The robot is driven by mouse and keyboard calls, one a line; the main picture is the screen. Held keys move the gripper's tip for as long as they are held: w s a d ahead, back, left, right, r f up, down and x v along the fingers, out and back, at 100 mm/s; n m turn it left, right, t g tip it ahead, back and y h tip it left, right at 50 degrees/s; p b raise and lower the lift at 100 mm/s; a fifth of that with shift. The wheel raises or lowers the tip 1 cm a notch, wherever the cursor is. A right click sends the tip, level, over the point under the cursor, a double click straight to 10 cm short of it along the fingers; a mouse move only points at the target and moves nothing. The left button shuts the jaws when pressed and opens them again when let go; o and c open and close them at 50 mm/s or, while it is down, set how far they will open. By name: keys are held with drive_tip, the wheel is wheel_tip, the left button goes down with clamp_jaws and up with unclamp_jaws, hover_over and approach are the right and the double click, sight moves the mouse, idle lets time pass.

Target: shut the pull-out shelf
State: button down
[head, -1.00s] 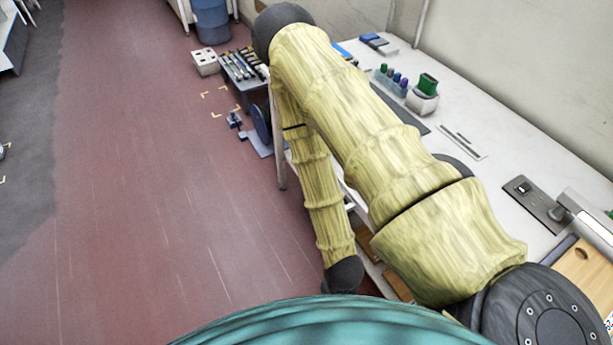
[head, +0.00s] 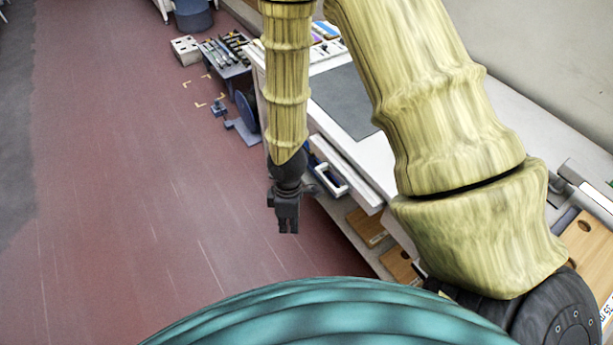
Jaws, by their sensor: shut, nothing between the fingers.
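What looks like the pull-out shelf (head: 345,172) is a pale board jutting from the front of the white workbench, just under its top. Its far end is partly hidden by my arm. My gripper (head: 287,226) is dark and points down, with its fingers shut and empty. It hangs over the red floor to the left of the board, in front of the bench. I see a gap between it and the board in the picture, and no contact.
Wooden pieces (head: 366,228) lie on a lower level. A grey mat (head: 345,102) lies on the bench. The red floor to the left is open.

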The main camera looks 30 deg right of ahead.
drive_tip(key=w+d+r+n+t+h+b, duration=0.1)
drive_tip(key=w+d+r+n+h+b, duration=0.3)
drive_tip(key=w+r+n, duration=0.55)
drive_tip(key=w+d+f+m+p, duration=0.2)
drive_tip(key=d+f, duration=0.5)
drive_tip(key=shift+d+p, duration=0.3)
drive_tip(key=shift+d, duration=0.05)
drive_tip(key=shift+s, duration=0.1)
